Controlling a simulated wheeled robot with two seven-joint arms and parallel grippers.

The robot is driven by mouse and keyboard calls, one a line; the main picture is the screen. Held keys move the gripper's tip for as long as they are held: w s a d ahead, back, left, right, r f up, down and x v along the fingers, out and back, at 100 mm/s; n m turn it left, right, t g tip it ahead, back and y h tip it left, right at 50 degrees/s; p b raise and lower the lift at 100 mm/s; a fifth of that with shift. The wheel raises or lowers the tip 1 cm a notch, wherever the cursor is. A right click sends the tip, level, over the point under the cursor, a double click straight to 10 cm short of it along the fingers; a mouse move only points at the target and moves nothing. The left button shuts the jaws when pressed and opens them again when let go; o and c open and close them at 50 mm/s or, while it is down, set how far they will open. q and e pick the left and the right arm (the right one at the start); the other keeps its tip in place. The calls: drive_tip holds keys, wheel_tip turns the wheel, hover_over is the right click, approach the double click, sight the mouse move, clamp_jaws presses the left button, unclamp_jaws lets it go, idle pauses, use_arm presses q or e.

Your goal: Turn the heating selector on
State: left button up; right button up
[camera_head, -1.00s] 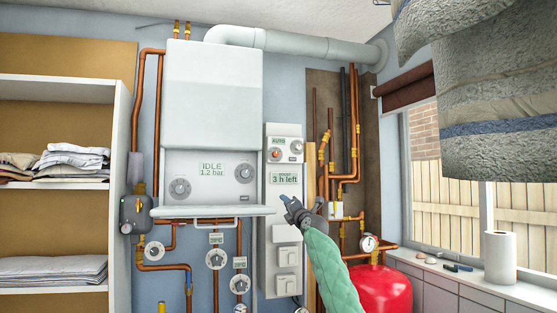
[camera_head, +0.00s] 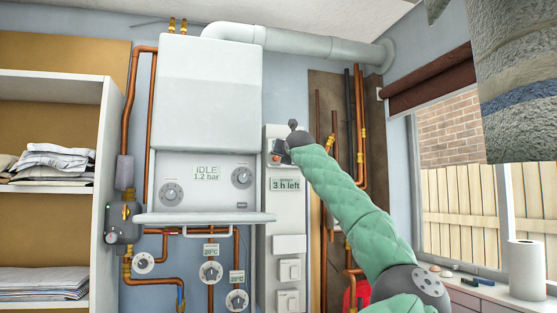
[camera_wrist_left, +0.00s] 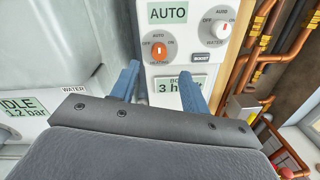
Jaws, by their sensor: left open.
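The heating selector (camera_wrist_left: 159,51) is an orange knob on the white controller panel (camera_wrist_left: 185,57). Its labels read OFF at left, AUTO on top and ON at right, and its white mark points up to AUTO. In the head view a bit of its orange (camera_head: 277,146) shows beside my gripper. My left gripper (camera_wrist_left: 159,71) is open and empty in front of the panel, its two blue fingers apart on either side below the knob. It also shows in the head view (camera_head: 285,142). Whether it touches the panel I cannot tell. My right gripper is not in view.
The grey water selector (camera_wrist_left: 219,29) is right of the heating selector, above the BOOST button (camera_wrist_left: 201,58). The display below reads 3 h left (camera_head: 285,184). The boiler (camera_head: 205,120) stands left, with a shelf (camera_head: 205,217) jutting out. Copper pipes (camera_head: 361,130) run at right.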

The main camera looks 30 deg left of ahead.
sight(277, 158)
use_arm(q)
drive_tip(key=shift+p+x, duration=1.6)
drive_tip(key=shift+x, duration=2.15)
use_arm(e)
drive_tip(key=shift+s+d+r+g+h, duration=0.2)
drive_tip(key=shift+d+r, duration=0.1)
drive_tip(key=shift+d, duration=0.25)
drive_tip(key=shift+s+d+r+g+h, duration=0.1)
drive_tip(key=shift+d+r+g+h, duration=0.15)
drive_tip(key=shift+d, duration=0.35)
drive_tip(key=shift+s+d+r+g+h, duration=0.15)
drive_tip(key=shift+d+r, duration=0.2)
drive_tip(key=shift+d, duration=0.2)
use_arm(q)
drive_tip(key=c, duration=1)
